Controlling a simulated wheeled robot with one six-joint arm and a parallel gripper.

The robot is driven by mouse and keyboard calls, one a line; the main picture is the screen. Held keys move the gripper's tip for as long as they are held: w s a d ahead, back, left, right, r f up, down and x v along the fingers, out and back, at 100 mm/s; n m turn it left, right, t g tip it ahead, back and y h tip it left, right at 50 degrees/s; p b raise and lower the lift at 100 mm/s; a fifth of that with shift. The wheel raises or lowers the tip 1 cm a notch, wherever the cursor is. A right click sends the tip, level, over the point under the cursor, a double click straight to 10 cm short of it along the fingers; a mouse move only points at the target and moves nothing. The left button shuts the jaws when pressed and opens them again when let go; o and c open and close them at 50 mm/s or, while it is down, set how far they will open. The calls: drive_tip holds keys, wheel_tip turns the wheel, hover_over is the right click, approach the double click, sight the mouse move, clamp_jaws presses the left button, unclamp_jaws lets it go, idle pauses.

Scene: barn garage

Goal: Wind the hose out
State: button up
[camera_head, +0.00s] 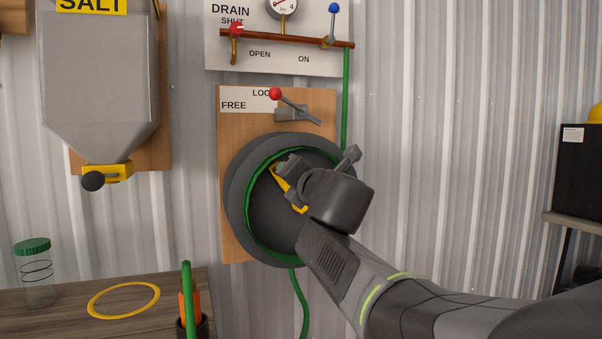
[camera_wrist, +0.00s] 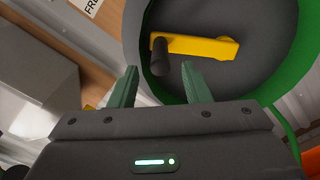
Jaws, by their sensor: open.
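The hose reel (camera_head: 235,195) is a grey drum on a wooden wall board, with green hose (camera_head: 300,300) around it and hanging below. Its yellow crank (camera_head: 281,184) is partly hidden by my wrist in the head view. In the wrist view, the yellow crank arm (camera_wrist: 205,46) carries a dark handle (camera_wrist: 160,57). My gripper (camera_wrist: 160,75) is open, with the handle showing between its two green fingertips; I cannot tell how deep it sits. Above the reel is a lever with a red ball (camera_head: 275,93), its ball over the end of the partly covered LOCK label, right of FREE.
A drain panel (camera_head: 222,60) with red and blue valve handles and a gauge is above. A salt hopper (camera_head: 98,75) hangs at left. Below it, a bench (camera_head: 60,310) holds a green-lidded jar (camera_head: 37,275) and yellow ring (camera_head: 91,303). A dark box (camera_head: 580,170) is at right.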

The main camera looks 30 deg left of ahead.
drive_tip(key=p+v, duration=0.1)
drive_tip(key=v, duration=0.5)
drive_tip(key=shift+s+d, duration=0.2)
drive_tip(key=shift+d, duration=0.05)
drive_tip(key=shift+p, duration=0.4)
